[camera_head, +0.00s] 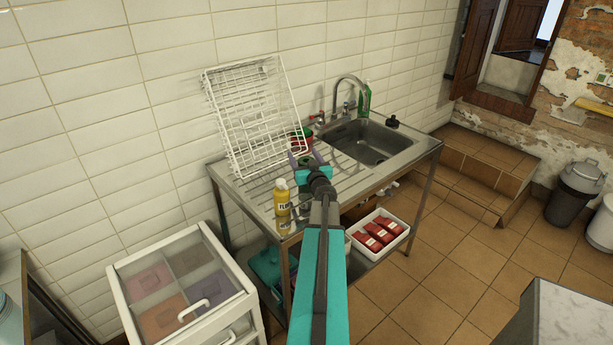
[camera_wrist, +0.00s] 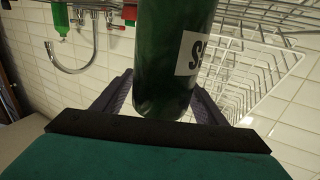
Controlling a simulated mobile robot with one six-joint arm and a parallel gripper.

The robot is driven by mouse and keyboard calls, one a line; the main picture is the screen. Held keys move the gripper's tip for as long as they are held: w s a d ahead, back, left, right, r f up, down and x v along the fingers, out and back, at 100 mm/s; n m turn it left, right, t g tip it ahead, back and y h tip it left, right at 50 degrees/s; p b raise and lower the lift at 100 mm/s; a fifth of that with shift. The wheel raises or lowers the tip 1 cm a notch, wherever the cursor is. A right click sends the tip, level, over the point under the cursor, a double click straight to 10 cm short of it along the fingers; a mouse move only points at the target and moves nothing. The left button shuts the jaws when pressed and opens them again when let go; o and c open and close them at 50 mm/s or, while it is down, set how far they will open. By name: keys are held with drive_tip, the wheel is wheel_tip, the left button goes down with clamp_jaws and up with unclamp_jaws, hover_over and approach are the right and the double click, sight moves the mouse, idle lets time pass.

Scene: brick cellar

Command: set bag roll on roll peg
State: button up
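A dark green roll with a white label (camera_wrist: 165,60), lettering starting with "S", stands large in the upside-down wrist view. My gripper (camera_wrist: 165,88) has a dark finger on each side of it. The roll covers the fingertips, so I cannot tell whether they press on it or only stand around it. In the head view my gripper (camera_head: 306,160) is over the metal drainboard, with a green and red shape (camera_head: 300,139) just beyond it. I cannot pick out a roll peg.
The sink table (camera_head: 345,178) has a basin (camera_head: 370,142) and tap (camera_head: 352,82). A white wire rack (camera_head: 255,110) leans on the tiled wall. A yellow bottle (camera_head: 282,203) stands at the front edge.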

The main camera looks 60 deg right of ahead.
drive_tip(key=c, duration=1.5)
drive_tip(key=shift+c, duration=0.2)
drive_tip(key=shift+r, duration=0.15)
